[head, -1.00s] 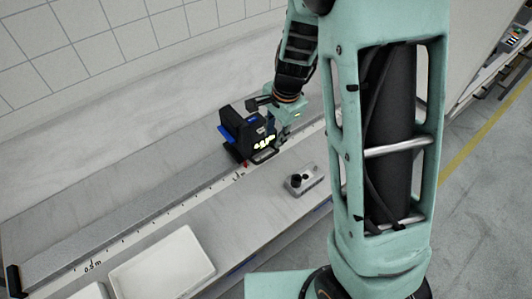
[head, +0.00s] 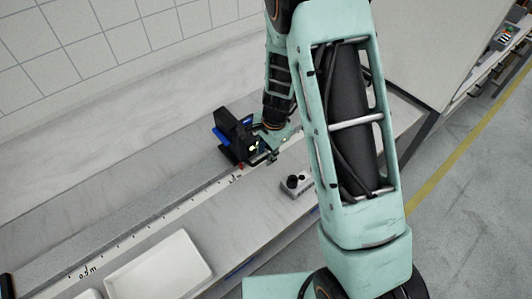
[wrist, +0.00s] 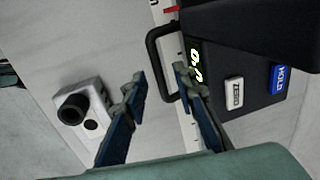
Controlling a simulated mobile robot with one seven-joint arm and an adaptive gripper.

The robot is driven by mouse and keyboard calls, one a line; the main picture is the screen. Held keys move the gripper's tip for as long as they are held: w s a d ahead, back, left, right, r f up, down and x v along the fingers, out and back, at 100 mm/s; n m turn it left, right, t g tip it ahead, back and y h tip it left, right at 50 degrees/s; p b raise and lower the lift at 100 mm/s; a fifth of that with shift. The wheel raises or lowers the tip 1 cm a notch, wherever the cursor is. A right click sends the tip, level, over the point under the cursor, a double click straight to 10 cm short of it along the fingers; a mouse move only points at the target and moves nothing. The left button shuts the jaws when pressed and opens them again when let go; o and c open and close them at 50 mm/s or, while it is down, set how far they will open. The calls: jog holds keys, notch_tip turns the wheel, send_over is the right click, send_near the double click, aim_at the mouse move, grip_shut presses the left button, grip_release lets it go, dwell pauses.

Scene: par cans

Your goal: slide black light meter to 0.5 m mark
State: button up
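The black light meter (head: 231,136) stands on the grey rail (head: 130,216), well up the scale from the 0.5 m mark (head: 87,272) at lower left. In the wrist view the meter (wrist: 262,35) shows a lit display, a white ZERO button, a blue HOLD button and a black loop handle (wrist: 154,52). My gripper (head: 272,153) is at the meter's handle side. In the wrist view its fingers (wrist: 160,78) are apart, with the handle's bar between them. The left finger is clear of the bar; whether the right one touches the handle cannot be told.
A small metal block with a black knob (head: 297,183) sits on the bench in front of the rail; it also shows left of my fingers in the wrist view (wrist: 83,110). A white tray (head: 158,268) lies near the 0.5 m mark. The rail between meter and mark looks clear.

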jog(key=shift+c, duration=0.2)
grip_shut()
